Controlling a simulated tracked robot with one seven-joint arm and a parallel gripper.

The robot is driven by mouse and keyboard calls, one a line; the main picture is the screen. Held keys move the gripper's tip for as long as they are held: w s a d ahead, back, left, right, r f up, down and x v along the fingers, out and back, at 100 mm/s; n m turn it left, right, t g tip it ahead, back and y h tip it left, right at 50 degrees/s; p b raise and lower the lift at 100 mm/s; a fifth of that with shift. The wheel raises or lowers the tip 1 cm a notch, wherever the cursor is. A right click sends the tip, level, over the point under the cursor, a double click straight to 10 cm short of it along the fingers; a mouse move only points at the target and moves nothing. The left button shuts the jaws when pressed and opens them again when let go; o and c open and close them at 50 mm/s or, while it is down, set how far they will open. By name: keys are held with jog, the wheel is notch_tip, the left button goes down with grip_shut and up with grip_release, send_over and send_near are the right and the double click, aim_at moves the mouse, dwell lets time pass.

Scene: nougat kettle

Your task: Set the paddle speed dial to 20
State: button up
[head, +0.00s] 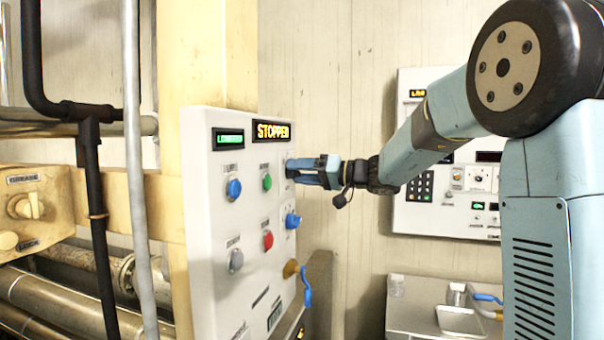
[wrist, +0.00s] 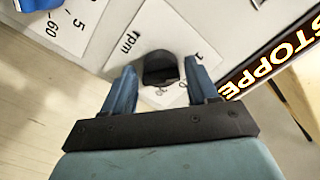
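The paddle speed dial appears to be the black knob (wrist: 160,68) on a white scale plate (wrist: 143,33) marked "rpm" in the wrist view. Some scale numbers are partly hidden, and I cannot read the setting. My gripper (wrist: 160,86) is open, one blue finger on each side of the knob, with gaps showing between fingers and knob. In the head view my gripper (head: 308,170) is at the upper right of the white control panel (head: 205,290); it hides the dial there. The orange panel display (head: 272,131) reads "STOPPED".
Below the gripper is a blue knob (head: 293,221); its scale plate (wrist: 75,28) shows 5 and 60 in the wrist view. The panel also has a green button (head: 267,183), red button (head: 268,240) and blue button (head: 234,189). A blue-handled valve (head: 306,285) juts out lower right.

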jog(key=c, duration=0.7)
jog(key=shift+d, duration=0.2)
jog(key=shift+c, duration=0.6)
jog(key=shift+a, duration=0.1)
jog(key=shift+m, duration=0.4)
jog(key=m, duration=0.4)
jog(key=shift+m, duration=0.3)
jog(key=m, duration=0.4)
jog(key=shift+m, duration=0.3)
jog(key=shift+f, duration=0.1)
